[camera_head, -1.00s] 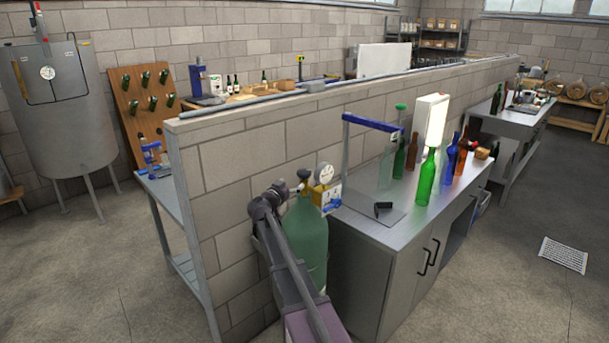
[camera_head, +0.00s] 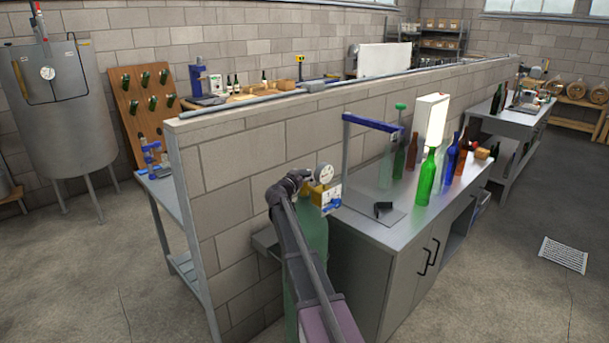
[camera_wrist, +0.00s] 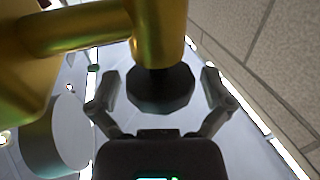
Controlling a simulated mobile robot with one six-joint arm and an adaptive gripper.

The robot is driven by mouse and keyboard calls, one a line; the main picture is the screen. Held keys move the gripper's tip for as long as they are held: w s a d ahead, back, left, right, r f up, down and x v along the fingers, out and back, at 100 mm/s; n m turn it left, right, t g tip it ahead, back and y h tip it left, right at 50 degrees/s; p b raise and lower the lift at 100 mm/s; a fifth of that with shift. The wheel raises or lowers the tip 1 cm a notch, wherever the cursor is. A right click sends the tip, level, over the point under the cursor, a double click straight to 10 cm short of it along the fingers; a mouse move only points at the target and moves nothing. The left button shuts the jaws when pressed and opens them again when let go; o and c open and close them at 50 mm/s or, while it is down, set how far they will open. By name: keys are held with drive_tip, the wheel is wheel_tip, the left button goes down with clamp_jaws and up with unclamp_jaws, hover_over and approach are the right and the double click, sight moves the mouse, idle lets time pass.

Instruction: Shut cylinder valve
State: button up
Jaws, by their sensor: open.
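The green gas cylinder (camera_head: 316,238) stands against the block wall, partly behind my arm. A round pressure gauge (camera_head: 324,173) shows at its top. My gripper (camera_wrist: 160,78) is open, with one finger on each side of the handwheel. Gaps show between the fingers and the wheel.
The block wall (camera_head: 235,150) runs close beside the cylinder and also shows at the right of the wrist view (camera_wrist: 275,60). A metal bench (camera_head: 400,200) with glass bottles, a lamp panel and a blue-armed stand is right of the cylinder.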

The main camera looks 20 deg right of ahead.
drive_tip(key=shift+c, duration=0.2)
drive_tip(key=c, duration=0.9)
drive_tip(key=shift+w+m+g+h, duration=0.1)
drive_tip(key=shift+m+g+h, duration=0.2)
drive_tip(key=shift+m+g, duration=0.15)
drive_tip(key=shift+w+m+g+h, duration=0.15)
drive_tip(key=shift+m+g+h, duration=0.8)
drive_tip(key=shift+g, duration=0.7)
drive_tip(key=m+g+h, duration=0.1)
drive_tip(key=m+g, duration=0.2)
drive_tip(key=g, duration=0.1)
drive_tip(key=shift+g, duration=0.4)
drive_tip(key=m+g, duration=0.4)
drive_tip(key=g, duration=0.2)
drive_tip(key=shift+y, duration=0.35)
drive_tip(key=shift+m+g+y, duration=0.5)
drive_tip(key=shift+m+g, duration=0.7)
drive_tip(key=shift+g, duration=0.4)
drive_tip(key=shift+s, duration=0.2)
